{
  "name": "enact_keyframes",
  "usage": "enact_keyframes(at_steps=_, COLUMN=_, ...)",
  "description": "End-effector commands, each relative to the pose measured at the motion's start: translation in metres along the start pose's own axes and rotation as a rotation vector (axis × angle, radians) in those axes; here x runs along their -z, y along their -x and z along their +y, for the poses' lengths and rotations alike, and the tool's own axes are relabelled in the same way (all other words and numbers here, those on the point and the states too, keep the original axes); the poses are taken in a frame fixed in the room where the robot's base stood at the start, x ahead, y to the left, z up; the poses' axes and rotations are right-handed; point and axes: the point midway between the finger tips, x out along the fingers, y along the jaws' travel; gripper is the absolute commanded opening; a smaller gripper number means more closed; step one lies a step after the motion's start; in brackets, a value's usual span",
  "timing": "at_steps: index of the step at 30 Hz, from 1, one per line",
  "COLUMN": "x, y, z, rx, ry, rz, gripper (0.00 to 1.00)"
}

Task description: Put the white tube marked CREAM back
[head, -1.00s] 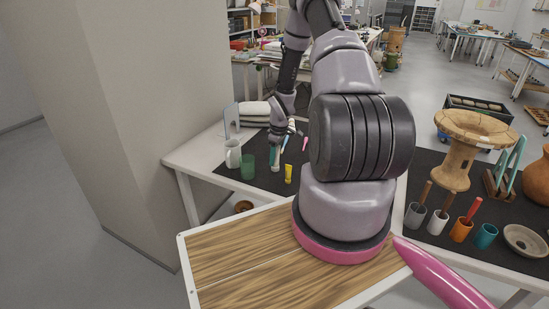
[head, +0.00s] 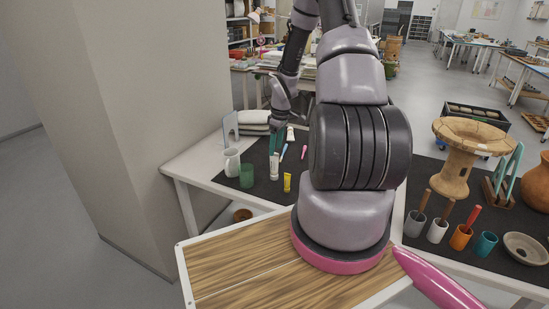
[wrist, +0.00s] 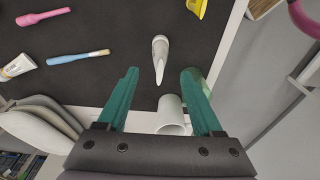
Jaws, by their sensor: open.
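A white tube (head: 274,168) stands upright on the dark mat, just below my gripper (head: 275,150) in the head view. In the wrist view this tube (wrist: 160,55) shows between and beyond the open, empty fingertips of my gripper (wrist: 159,72), apart from them. Another white tube (wrist: 18,67), with print on it, lies at the left of the wrist view; it shows at the back of the mat in the head view (head: 290,133). I cannot read CREAM on either tube.
A white mug (head: 231,161) and a green cup (head: 247,175) stand left of the upright tube. A yellow tube (head: 287,182) stands to its right. A blue brush (wrist: 78,56) and a pink tool (wrist: 43,16) lie on the mat (wrist: 105,30). Folded cloths (head: 254,121) lie behind.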

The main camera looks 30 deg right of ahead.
Motion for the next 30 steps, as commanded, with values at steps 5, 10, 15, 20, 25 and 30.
enact_keyframes(at_steps=5, x=0.0, y=0.02, z=0.0, rx=0.0, ry=0.0, rz=0.0, gripper=0.68)
enact_keyframes(at_steps=10, x=0.0, y=0.025, z=0.0, rx=-0.001, ry=0.0, rz=0.0, gripper=0.68)
enact_keyframes(at_steps=15, x=0.007, y=0.061, z=-0.003, rx=-0.037, ry=-0.046, rz=0.001, gripper=0.68)
enact_keyframes(at_steps=20, x=0.02, y=0.144, z=-0.023, rx=-0.112, ry=-0.172, rz=0.023, gripper=0.68)
enact_keyframes(at_steps=25, x=0.024, y=0.232, z=-0.062, rx=-0.174, ry=-0.344, rz=0.085, gripper=0.68)
enact_keyframes(at_steps=30, x=0.017, y=0.307, z=-0.114, rx=-0.2, ry=-0.517, rz=0.182, gripper=0.68)
